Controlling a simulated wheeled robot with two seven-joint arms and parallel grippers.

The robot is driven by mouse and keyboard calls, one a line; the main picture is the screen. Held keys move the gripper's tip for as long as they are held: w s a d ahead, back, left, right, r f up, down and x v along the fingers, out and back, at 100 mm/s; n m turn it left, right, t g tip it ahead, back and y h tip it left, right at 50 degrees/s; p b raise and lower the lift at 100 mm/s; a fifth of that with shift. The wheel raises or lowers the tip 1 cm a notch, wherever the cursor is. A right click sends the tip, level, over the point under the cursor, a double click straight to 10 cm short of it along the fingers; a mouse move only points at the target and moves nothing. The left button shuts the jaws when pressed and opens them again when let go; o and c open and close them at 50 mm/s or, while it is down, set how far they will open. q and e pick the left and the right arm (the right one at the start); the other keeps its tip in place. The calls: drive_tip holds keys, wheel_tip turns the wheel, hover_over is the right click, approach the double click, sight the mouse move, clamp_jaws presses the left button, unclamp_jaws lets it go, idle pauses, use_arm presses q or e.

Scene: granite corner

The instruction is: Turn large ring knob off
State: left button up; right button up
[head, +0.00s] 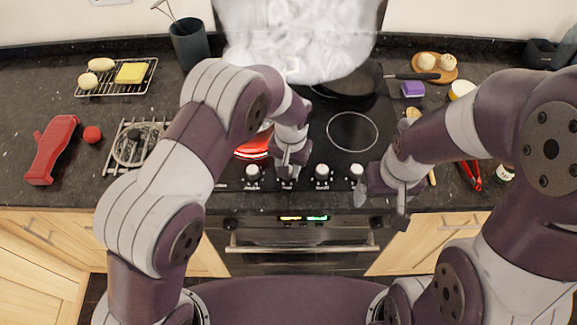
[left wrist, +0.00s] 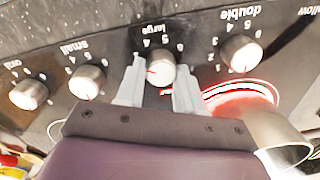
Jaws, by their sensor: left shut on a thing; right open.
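The row of silver stove knobs runs along the cooktop's front. In the left wrist view the knob labelled large (left wrist: 160,68) stands between the two pale fingers of my left gripper (left wrist: 159,90). The gripper is shut on this knob. A red mark shows on the knob's face. In the head view my left gripper (head: 287,172) covers the second knob from the left. A burner (head: 254,146) glows red behind it, partly hidden by my left arm. My right gripper (head: 383,195) is open and empty, in front of the counter's edge near the rightmost knob.
Neighbouring knobs are labelled double (left wrist: 241,53) and small (left wrist: 87,82). A dark pan (head: 350,84) sits at the cooktop's back. The oven handle (head: 300,249) runs below. Red tongs (head: 470,176) and a wooden spoon lie right; a wire rack (head: 137,146) stands left.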

use_arm(q)
drive_tip(key=n, duration=0.3)
drive_tip(key=shift+w+r+n+b, duration=0.15)
drive_tip(key=shift+w+n+b, duration=0.05)
drive_tip(key=shift+n+b, duration=0.2)
drive_tip(key=n, duration=0.3)
drive_tip(key=shift+n, duration=0.3)
drive_tip(key=n, duration=0.3)
drive_tip(key=shift+a+n+b, duration=0.1)
drive_tip(key=shift+n+b, duration=0.2)
drive_tip(key=n, duration=0.3)
drive_tip(key=shift+n+g, duration=0.3)
drive_tip(key=n, duration=0.4)
drive_tip(key=shift+a+n+h, duration=0.1)
drive_tip(key=shift+n+h, duration=0.2)
drive_tip(key=n, duration=0.4)
drive_tip(key=shift+s+n+p, duration=0.1)
drive_tip(key=shift+n+p, duration=0.25)
drive_tip(key=shift+n, duration=0.35)
drive_tip(key=o, duration=1)
drive_tip(key=shift+s+a, duration=0.1)
